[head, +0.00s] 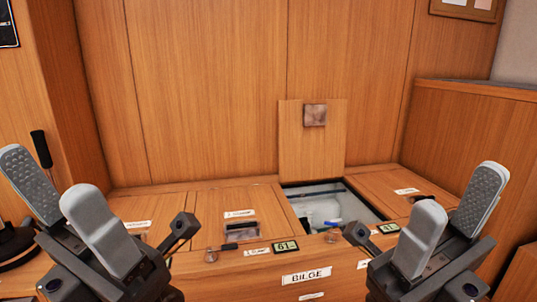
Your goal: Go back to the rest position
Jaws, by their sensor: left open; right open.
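My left gripper (62,205) is at the lower left of the head view, fingers pointing up and apart, open and empty. My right gripper (452,222) is at the lower right, also pointing up, open and empty. Both are in front of the wooden locker top and touch nothing that I can see. Behind and between them, one hatch lid (312,150) stands upright against the back panel. Its compartment (290,192) is open, with pale contents and a small blue item inside.
Closed hatches (205,207) lie left of the opening and another (395,180) lies right. A front panel carries a BILGE label (306,276) and small displays (285,246). A black-handled item (41,150) stands at the left. A raised wooden cabinet (470,140) bounds the right.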

